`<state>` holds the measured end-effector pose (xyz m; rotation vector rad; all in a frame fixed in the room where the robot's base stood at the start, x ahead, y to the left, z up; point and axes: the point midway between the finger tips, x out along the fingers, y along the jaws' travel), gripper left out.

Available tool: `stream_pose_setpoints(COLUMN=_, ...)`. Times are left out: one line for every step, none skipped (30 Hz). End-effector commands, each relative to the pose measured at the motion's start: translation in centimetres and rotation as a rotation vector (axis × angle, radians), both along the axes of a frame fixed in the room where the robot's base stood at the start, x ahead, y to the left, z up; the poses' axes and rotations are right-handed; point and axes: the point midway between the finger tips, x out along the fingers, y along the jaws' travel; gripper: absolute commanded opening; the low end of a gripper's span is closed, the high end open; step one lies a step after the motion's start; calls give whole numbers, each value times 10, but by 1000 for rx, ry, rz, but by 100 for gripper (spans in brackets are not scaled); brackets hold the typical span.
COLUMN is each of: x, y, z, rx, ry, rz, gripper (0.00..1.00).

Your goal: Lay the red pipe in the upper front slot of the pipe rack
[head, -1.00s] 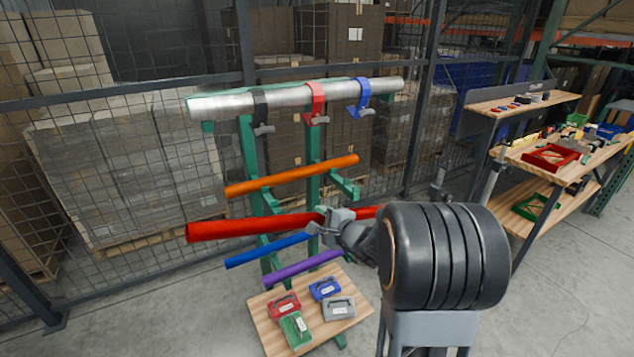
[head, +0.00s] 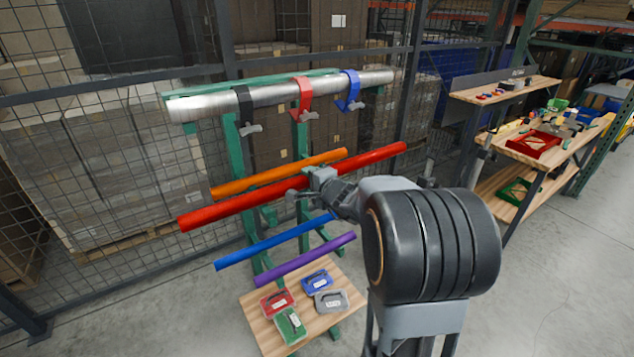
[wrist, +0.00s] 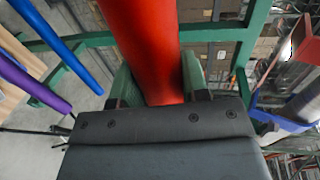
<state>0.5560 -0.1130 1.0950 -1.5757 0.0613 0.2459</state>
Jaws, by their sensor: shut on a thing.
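The red pipe (head: 240,203) is held in my gripper (head: 322,178), gripped near its middle. In the head view it slants up to the right, in front of the green pipe rack (head: 302,143). In the wrist view the red pipe (wrist: 142,45) passes between my gripper's two fingers (wrist: 155,85). An orange pipe (head: 235,183) lies on the rack just behind and above the red pipe. A blue pipe (head: 275,240) and a purple pipe (head: 305,258) lie lower on the rack. Whether the red pipe touches a rack arm cannot be told.
A silver pipe (head: 210,104) with black, red and blue straps lies on the rack's top. Several small cases stand on a wooden board (head: 342,302) at the rack's foot. A mesh fence (head: 110,120) stands behind. A workbench (head: 550,148) stands at the right.

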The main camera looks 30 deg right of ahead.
Motion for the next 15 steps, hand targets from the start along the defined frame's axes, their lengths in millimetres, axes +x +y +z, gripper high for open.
stream_pose_setpoints(x=6, y=0, z=3, rx=0, ry=-2, rz=1, gripper=0)
stream_pose_setpoints(x=9, y=0, z=3, rx=1, ry=-2, rz=0, gripper=0)
stream_pose_setpoints(x=13, y=1, z=3, rx=1, ry=-2, rz=-1, gripper=0)
stream_pose_setpoints(x=16, y=1, z=3, rx=1, ry=-2, rz=-1, gripper=0)
stream_pose_setpoints(x=19, y=1, z=3, rx=0, ry=-1, rz=0, gripper=0)
stream_pose_setpoints(x=23, y=2, z=3, rx=0, ry=-2, rz=-2, gripper=0)
stream_pose_setpoints(x=25, y=2, z=4, rx=1, ry=-2, rz=-2, gripper=0)
stream_pose_setpoints(x=28, y=2, z=3, rx=1, ry=-1, rz=-2, gripper=0)
stream_pose_setpoints(x=32, y=2, z=4, rx=1, ry=-2, rz=-2, gripper=0)
stream_pose_setpoints(x=35, y=2, z=4, rx=1, ry=-2, rz=-2, gripper=0)
stream_pose_setpoints(x=38, y=3, z=3, rx=1, ry=-1, rz=-3, gripper=0)
stream_pose_setpoints(x=42, y=3, z=4, rx=1, ry=-2, rz=-2, gripper=0)
stream_pose_setpoints(x=45, y=4, z=4, rx=1, ry=-2, rz=-2, gripper=0)
stream_pose_setpoints(x=47, y=4, z=1, rx=1, ry=-1, rz=-2, gripper=0)
stream_pose_setpoints(x=46, y=4, z=-8, rx=0, ry=-2, rz=-3, gripper=0)
